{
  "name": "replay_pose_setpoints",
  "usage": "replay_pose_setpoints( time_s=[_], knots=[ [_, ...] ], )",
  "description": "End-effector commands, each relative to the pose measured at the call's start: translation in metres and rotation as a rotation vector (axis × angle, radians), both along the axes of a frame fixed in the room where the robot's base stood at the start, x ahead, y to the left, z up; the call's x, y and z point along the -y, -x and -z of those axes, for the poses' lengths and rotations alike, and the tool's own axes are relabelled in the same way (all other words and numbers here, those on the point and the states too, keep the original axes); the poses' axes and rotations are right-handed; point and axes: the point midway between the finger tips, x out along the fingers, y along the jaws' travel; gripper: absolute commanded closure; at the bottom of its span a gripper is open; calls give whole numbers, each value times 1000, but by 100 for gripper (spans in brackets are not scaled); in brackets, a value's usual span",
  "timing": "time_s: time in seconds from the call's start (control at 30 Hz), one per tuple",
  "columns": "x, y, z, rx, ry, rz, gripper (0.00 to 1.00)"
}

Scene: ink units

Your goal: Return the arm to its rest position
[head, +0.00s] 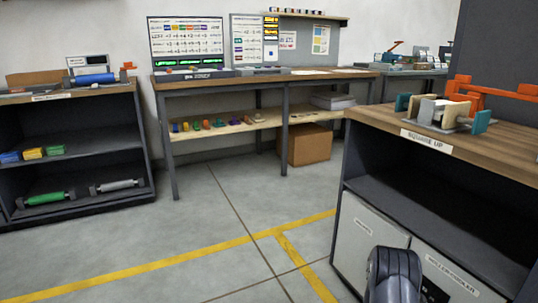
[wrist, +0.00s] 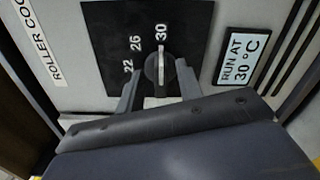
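My gripper (wrist: 159,92) is open in the wrist view, its two grey fingers apart on either side and just below a dark round knob (wrist: 160,67). The knob sits on a black dial panel marked 22, 26 and 30, and its white mark points up towards 30. I cannot tell whether either finger touches the knob. In the head view a dark rounded part of my arm (head: 394,275) shows at the bottom, in front of the right cabinet. My fingertips are hidden there.
A sign (wrist: 240,57) beside the dial reads RUN AT 30 °C. The wooden-topped bench (head: 390,128) carries a clamp-like fixture and orange parts. A shelf unit (head: 80,135) stands left and a work table (head: 220,82) at the back. Open floor with yellow lines (head: 180,262) lies between.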

Motion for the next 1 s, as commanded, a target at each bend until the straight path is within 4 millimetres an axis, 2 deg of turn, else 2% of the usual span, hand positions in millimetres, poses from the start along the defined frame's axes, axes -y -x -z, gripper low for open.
replay_pose_setpoints(
  time_s=[0.7, 1.0],
  knots=[
    [-1, -1, -2, -542, 225, 0, 65],
    [-1, -2, -3, -709, 295, 0, 65]
  ],
)
